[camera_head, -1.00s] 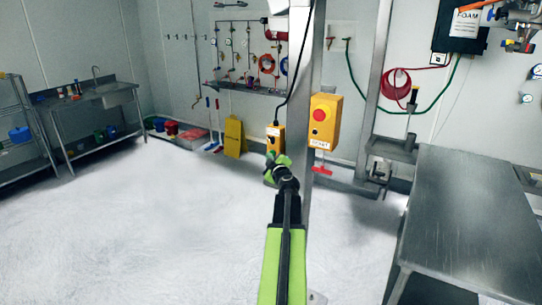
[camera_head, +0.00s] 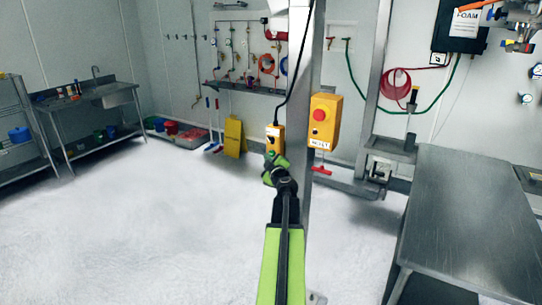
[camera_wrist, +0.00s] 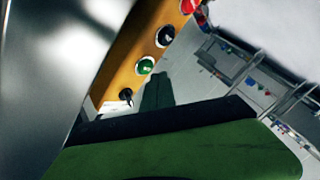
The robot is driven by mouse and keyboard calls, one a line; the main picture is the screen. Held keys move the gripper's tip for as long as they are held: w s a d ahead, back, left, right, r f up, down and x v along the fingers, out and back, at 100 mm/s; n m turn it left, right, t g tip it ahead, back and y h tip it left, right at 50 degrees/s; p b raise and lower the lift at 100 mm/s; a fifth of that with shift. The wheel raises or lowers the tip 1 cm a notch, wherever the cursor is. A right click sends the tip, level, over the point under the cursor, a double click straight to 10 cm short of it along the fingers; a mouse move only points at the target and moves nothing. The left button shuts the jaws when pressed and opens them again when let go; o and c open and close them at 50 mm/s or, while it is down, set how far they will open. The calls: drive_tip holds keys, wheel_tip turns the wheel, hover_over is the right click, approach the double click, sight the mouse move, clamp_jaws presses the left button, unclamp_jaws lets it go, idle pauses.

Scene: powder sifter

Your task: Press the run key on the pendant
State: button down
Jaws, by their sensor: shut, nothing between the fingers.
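The yellow pendant (camera_head: 275,139) hangs on a black cable beside the metal post in the head view. In the wrist view the pendant's face (camera_wrist: 124,62) carries a row of keys: a red one (camera_wrist: 187,6), a black one (camera_wrist: 165,36), a green one (camera_wrist: 145,66) with a pale mark, and a small black knob (camera_wrist: 126,97). Labels are too blurred to tell which is the run key. My gripper (camera_head: 272,157) is shut and empty, just below and in front of the pendant. Its fingertips (camera_wrist: 157,78) show close beside the green key; contact cannot be told.
A larger yellow box (camera_head: 324,122) with a red button and white label is on the post (camera_head: 307,190), right of the pendant. A steel table (camera_head: 470,220) stands at the right. A sink bench (camera_head: 100,110) is at the back left. The pale floor at left is clear.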

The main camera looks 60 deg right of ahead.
drive_tip(key=shift+a, duration=0.1)
drive_tip(key=a, duration=0.5)
idle(0.5)
idle(0.6)
